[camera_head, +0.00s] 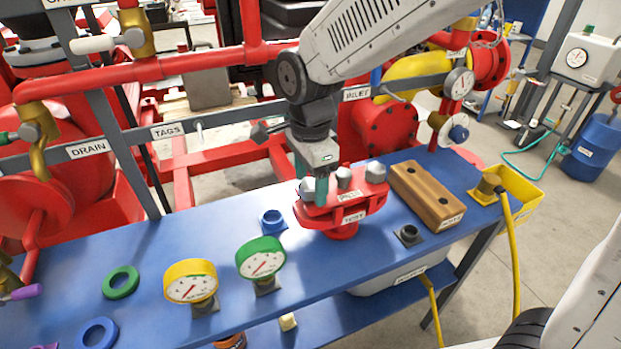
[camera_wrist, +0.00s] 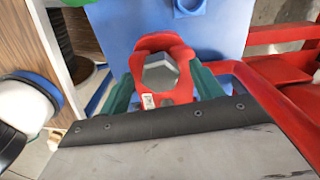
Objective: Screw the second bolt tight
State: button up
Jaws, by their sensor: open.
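A red flange (camera_head: 342,222) stands on the blue bench, with three silver hex bolts along its top: a left bolt (camera_head: 307,189), a middle bolt (camera_head: 344,178) and a right bolt (camera_head: 376,172). My gripper (camera_head: 312,186) points down over the flange's left end, its teal fingers near the left bolt. In the wrist view my gripper (camera_wrist: 163,90) is open, with one finger on each side of a hex bolt head (camera_wrist: 160,72) on the red flange (camera_wrist: 164,43). I cannot tell whether the fingers touch it. The threads are hidden.
A wooden block (camera_head: 428,196) with two holes lies right of the flange. A green gauge (camera_head: 262,259), a yellow gauge (camera_head: 191,283) and a blue fitting (camera_head: 272,220) stand to the left. Red pipes and a grey rail run behind the blue bench (camera_head: 140,245).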

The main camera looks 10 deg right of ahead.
notch_tip(320, 180, up, 8)
jog(key=shift+f, duration=0.1)
dwell(0.4)
